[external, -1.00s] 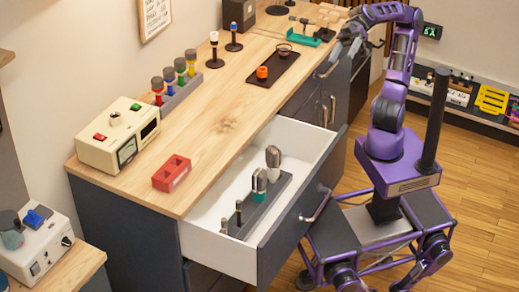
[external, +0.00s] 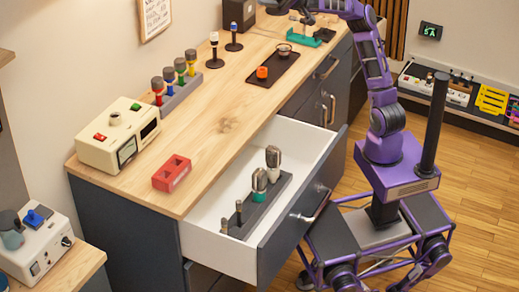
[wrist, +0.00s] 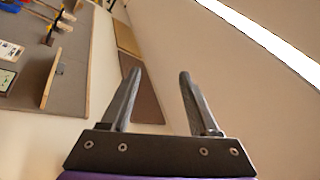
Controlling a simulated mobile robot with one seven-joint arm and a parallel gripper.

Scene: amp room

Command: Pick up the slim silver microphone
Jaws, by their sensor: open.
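The open white drawer (external: 205,200) holds a dark rack (external: 268,202) with several microphones. Two slim ones stand in its near half: a taller one with a dark head (external: 239,212) and a short one (external: 224,226). I cannot tell for sure which is the slim silver microphone. A teal-and-white one (external: 259,185) and a grey-headed white one (external: 273,165) stand farther back. My gripper (wrist: 160,80) is open and empty in the wrist view. In the external view my arm reaches the top edge, far from the drawer, and the fingers are not clear.
The middle of the counter is clear.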

